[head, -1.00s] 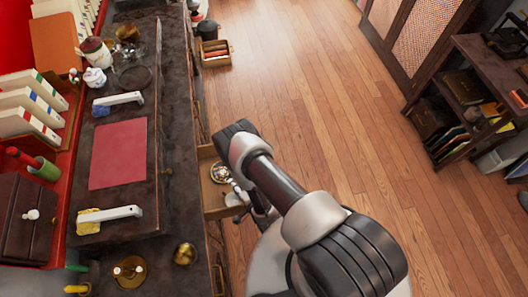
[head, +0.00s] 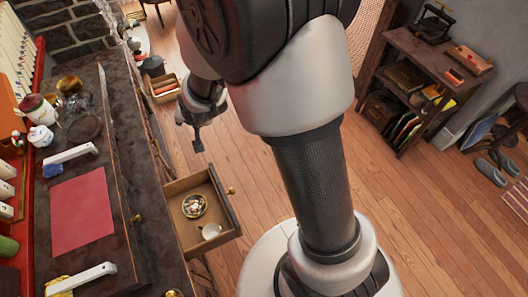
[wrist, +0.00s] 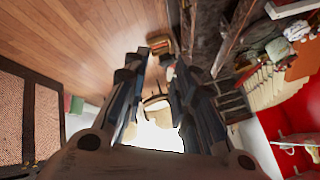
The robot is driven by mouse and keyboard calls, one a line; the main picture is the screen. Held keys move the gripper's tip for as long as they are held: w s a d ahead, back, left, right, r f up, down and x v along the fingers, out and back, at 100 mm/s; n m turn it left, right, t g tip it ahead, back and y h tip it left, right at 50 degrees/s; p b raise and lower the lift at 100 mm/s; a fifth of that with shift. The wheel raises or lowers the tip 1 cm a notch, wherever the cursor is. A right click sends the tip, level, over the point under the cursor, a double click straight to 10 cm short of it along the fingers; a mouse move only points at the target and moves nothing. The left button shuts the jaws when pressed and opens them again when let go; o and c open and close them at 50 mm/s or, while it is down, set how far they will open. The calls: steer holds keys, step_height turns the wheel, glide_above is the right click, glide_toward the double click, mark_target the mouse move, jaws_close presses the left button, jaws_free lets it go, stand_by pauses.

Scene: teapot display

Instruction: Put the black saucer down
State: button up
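My gripper (head: 197,140) hangs in the air beyond the open drawer (head: 235,232), off the right side of the dark counter. In the wrist view its two fingers (wrist: 160,72) stand apart, with only distant floor and furniture between them. I see no black saucer in it. A dark round dish (head: 84,127) lies on the counter beyond the red mat; it may be the black saucer, but I cannot tell. The open drawer holds a small patterned dish (head: 194,206) and a white cup (head: 211,231).
The counter also bears a red mat (head: 83,213), a white-handled brush (head: 70,155), a white figurine (head: 41,136) and a brass pot (head: 69,85). A shelf (head: 410,62) stands at right.

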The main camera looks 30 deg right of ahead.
steer(key=s+d+r+n+g, duration=0.1)
steer(key=s+d+r+n, duration=0.3)
steer(key=s+r, duration=0.95)
steer(key=s+d+r+n+g, duration=0.1)
steer(key=s, duration=0.7)
steer(key=s+d+r+g+h, duration=0.1)
steer(key=s+d+r, duration=0.1)
steer(key=s, duration=0.6)
steer(key=shift+s+d+n, duration=0.25)
steer(key=shift+d+n, duration=0.05)
steer(key=shift+n, duration=0.1)
